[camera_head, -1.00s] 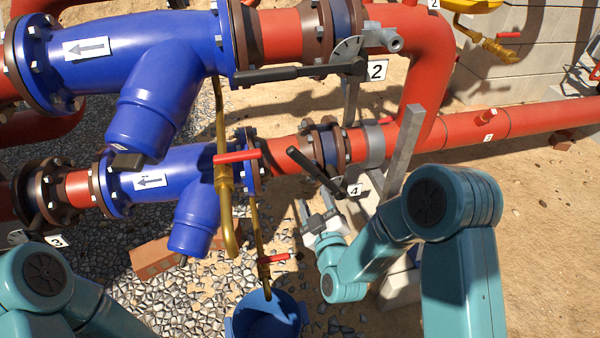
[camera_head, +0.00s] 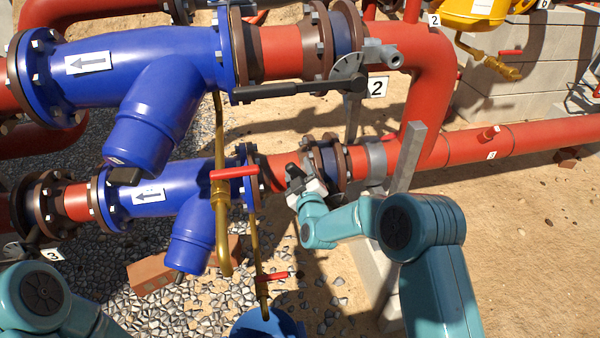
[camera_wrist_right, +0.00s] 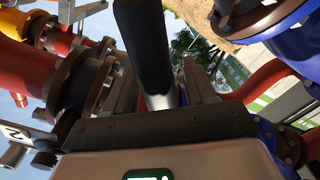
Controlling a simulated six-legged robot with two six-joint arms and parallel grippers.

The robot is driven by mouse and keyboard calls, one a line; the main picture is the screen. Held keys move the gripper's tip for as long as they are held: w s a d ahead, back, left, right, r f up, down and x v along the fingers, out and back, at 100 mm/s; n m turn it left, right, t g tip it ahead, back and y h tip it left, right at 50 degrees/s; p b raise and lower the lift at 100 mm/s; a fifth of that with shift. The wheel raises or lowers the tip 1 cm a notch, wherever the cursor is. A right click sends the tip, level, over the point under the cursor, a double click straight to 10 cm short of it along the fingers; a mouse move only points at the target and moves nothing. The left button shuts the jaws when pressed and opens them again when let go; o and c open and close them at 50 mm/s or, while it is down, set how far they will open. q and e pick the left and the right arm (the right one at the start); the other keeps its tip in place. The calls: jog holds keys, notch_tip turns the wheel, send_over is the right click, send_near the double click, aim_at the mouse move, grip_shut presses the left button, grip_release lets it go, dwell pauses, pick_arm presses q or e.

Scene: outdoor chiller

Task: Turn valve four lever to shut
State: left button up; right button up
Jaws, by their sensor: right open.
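The black lever of valve four (camera_head: 292,170) sits on the lower red pipe, to the right of the lower blue strainer. Only its dark end shows in the head view, as my right gripper (camera_head: 303,184) covers the rest. In the right wrist view the lever (camera_wrist_right: 143,42) rises between the two open fingers of my right gripper (camera_wrist_right: 163,85); I cannot tell whether either finger touches it. The number 4 tag is hidden behind my gripper and arm. My left arm shows at the lower left, but its gripper is out of view.
The valve two lever (camera_head: 275,91) lies along the upper pipe above my right gripper. A grey post (camera_head: 402,180) stands just right of the valve. Brass drain pipes with red handles (camera_head: 234,172) hang to the left. A blue bucket (camera_head: 268,326) stands below.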

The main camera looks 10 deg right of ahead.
grip_shut()
jog(key=shift+d, duration=0.1)
dwell(1.3)
